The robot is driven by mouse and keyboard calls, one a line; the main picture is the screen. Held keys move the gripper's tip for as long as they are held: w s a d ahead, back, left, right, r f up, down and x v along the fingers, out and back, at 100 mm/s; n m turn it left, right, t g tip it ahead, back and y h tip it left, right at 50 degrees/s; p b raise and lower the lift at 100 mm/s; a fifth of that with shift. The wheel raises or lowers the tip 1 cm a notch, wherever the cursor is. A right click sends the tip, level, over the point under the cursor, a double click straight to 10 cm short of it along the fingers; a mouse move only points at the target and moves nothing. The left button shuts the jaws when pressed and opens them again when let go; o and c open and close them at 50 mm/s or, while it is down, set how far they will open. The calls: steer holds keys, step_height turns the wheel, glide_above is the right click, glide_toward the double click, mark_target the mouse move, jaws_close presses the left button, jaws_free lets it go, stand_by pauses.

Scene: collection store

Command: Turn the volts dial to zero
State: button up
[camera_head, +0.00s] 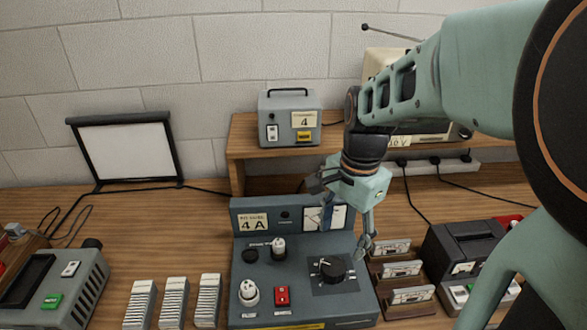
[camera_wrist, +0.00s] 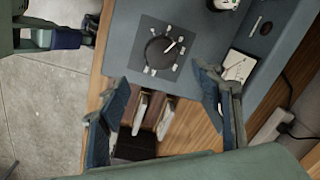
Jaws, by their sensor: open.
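The dial (camera_head: 332,268) is a black round knob on a dark square plate, at the right of the sloped face of a blue-grey control unit (camera_head: 262,290). Pale scale marks surround it. In the wrist view the dial (camera_wrist: 160,50) shows a white pointer line aimed up and right; the scale lettering is too small to read. A meter with a white face (camera_head: 325,219) stands on the unit's raised back, partly behind my gripper. My gripper (camera_head: 350,232) is open and empty, above the unit's right side, apart from the dial. Its two fingers flank the lower wrist view (camera_wrist: 165,105).
The unit also bears a white knob (camera_head: 249,292), another knob (camera_head: 278,247) and a red switch (camera_head: 282,295). Card holders (camera_head: 400,270) stand close to its right. White ribbed blocks (camera_head: 174,302) stand left. A grey box (camera_head: 290,118) sits on the shelf behind.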

mark_target(334, 266)
steer(key=f, duration=0.7)
steer(key=f+b, duration=0.1)
steer(key=f, duration=0.2)
steer(key=shift+w+a+f, duration=0.25)
steer(key=shift+w+f, duration=0.1)
steer(key=shift+c, duration=0.5)
steer(key=c, duration=1.1)
